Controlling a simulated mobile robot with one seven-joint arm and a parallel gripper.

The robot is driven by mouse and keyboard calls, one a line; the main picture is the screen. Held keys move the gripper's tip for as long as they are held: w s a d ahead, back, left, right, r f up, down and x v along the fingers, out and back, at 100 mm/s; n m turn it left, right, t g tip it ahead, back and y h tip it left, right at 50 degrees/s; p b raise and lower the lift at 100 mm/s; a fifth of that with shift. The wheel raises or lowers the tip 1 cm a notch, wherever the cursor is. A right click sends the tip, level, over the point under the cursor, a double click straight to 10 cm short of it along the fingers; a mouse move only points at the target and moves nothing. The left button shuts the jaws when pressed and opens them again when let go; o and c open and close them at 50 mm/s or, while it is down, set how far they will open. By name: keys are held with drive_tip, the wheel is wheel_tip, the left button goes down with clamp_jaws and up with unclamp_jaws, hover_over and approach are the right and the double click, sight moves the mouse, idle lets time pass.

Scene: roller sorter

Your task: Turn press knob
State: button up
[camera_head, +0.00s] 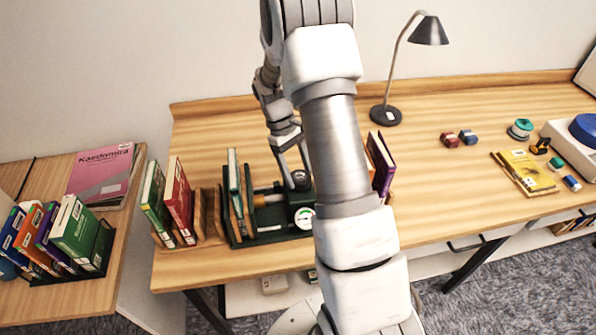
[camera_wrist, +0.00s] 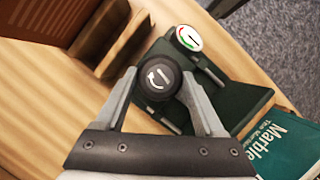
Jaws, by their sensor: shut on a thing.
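The press knob (camera_wrist: 157,84) is a round black knob with a white curved arrow and a white line on its face. In the wrist view it sits between the two grey fingers of my gripper (camera_wrist: 160,76), which are shut on its sides. In the head view the knob (camera_head: 299,177) shows at the fingertips, on top of the dark green press (camera_head: 272,239). The press holds a few upright books at its left end. Its white round gauge (camera_head: 304,217) has green and red marks; it also shows in the wrist view (camera_wrist: 189,38). My arm hides the press's right part.
A wooden book rack (camera_head: 202,222) with green and red books stands left of the press. Purple and orange books (camera_head: 383,160) stand to the right, partly behind my arm. A desk lamp (camera_head: 386,115) stands at the back.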

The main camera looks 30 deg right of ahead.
idle(0.3)
drive_tip(key=o, duration=1.4)
drive_tip(key=shift+c, duration=0.2)
drive_tip(key=v, duration=1.7)
drive_tip(key=shift+r, duration=0.2)
drive_tip(key=shift+a+r, duration=0.1)
